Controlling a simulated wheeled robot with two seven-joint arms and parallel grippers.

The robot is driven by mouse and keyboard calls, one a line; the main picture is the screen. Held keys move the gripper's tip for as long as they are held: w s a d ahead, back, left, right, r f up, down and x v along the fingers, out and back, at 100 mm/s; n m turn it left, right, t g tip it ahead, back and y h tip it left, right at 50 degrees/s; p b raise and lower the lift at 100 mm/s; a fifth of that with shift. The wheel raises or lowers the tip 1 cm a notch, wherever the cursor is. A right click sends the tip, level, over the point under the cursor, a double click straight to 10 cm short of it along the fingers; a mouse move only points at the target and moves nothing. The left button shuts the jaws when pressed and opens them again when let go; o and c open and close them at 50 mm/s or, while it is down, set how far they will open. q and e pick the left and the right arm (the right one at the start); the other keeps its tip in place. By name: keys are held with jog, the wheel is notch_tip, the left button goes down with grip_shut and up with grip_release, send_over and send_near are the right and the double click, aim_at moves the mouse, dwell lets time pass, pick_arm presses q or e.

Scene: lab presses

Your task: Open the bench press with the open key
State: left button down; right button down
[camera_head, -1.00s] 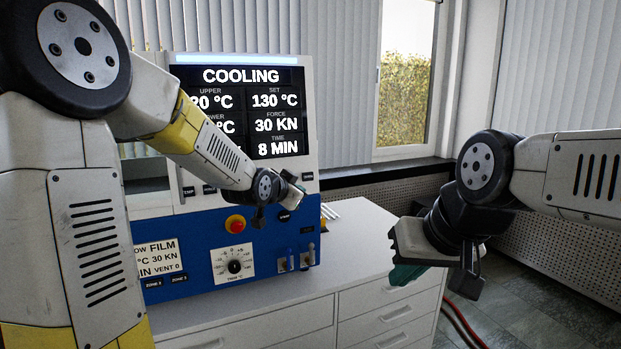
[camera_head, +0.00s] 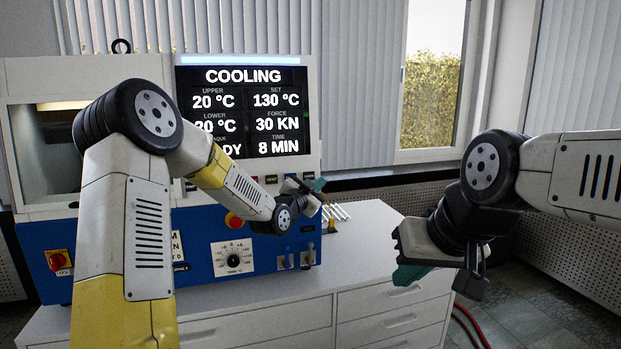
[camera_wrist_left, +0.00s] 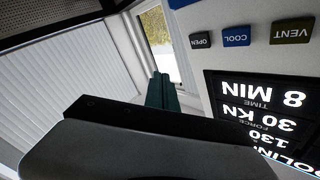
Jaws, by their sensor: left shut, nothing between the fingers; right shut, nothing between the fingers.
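The bench press (camera_head: 205,272) is a white and blue cabinet with a lit display (camera_head: 243,110) reading COOLING. A dark OPEN key shows in the left wrist view (camera_wrist_left: 201,40), upside down, beside a blue COOL key (camera_wrist_left: 236,37) and a VENT key (camera_wrist_left: 291,31). In the head view a small dark key (camera_head: 308,177), apparently the OPEN one, is at the right end of the row. My left gripper (camera_head: 316,185) is shut, its green tips just beside that key; contact cannot be told. The tips also show in the wrist view (camera_wrist_left: 162,90). My right gripper (camera_head: 408,274) is shut and empty.
The press stands on a white drawer bench (camera_head: 365,240). Below the keys are a dial (camera_head: 233,258), small levers (camera_head: 287,257) and a red knob (camera_head: 234,220). Metal rods (camera_head: 336,213) lie behind my left gripper. A red switch (camera_head: 60,262) is at far left.

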aim_at(309, 176)
pick_arm(q)
jog(key=w+a+f, duration=0.1)
jog(key=w+a, duration=0.1)
jog(key=w, duration=0.6)
jog(key=shift+a, duration=0.35)
jog(key=shift+w+f, duration=0.1)
jog(key=shift+w, duration=0.05)
dwell(1.6)
jog(key=shift+w+a, duration=0.1)
jog(key=shift+w, duration=0.2)
